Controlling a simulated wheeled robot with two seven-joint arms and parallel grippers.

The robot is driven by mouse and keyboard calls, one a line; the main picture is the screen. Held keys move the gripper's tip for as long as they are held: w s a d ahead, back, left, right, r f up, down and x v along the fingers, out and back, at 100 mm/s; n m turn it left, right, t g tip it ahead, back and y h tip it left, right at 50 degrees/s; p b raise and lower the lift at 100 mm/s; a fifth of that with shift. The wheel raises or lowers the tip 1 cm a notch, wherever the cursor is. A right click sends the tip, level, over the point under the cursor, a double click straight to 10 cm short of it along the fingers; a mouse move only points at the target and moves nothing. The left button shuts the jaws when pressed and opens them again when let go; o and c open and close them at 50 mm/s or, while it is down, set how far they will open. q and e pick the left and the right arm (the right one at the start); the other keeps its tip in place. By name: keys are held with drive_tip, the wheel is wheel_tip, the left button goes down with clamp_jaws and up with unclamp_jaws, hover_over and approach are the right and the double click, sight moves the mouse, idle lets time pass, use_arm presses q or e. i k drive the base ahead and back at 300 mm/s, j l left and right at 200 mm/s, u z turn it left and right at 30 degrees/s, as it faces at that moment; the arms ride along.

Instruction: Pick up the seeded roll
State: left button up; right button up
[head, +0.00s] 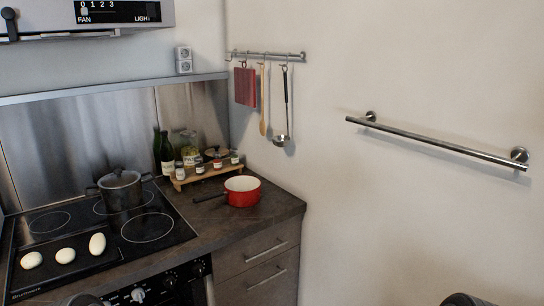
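Three pale, rounded, roll-like pieces lie in a row on a dark flat surface at the front left of the cooktop. They are the left piece (32,260), the middle piece (66,256) and the right piece (97,244), which looks more elongated. No seeds can be made out at this size, so I cannot tell which is the seeded roll. Neither gripper's fingers show. Dark rounded parts, probably of my own arms, show at the bottom edge.
A lidded pot (121,190) stands on the black cooktop (178,231). A red saucepan (242,191) sits on the counter (272,204) with its handle pointing left. Behind it, a wooden rack (205,175) holds jars beside bottles. A range hood (90,28) hangs above; a wall rail (435,142) is at right.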

sight(32, 260)
drive_tip(key=u, duration=1.55)
drive_tip(key=z, duration=0.85)
drive_tip(key=j+z, duration=0.7)
drive_tip(key=z, duration=0.15)
drive_tip(key=k+j+z, duration=0.15)
drive_tip(key=j+z, duration=0.25)
drive_tip(key=k+j+z, duration=0.15)
drive_tip(key=z, duration=0.3)
drive_tip(key=k+j+z, duration=0.2)
drive_tip(key=k+j, duration=0.9)
drive_tip(key=j, duration=0.15)
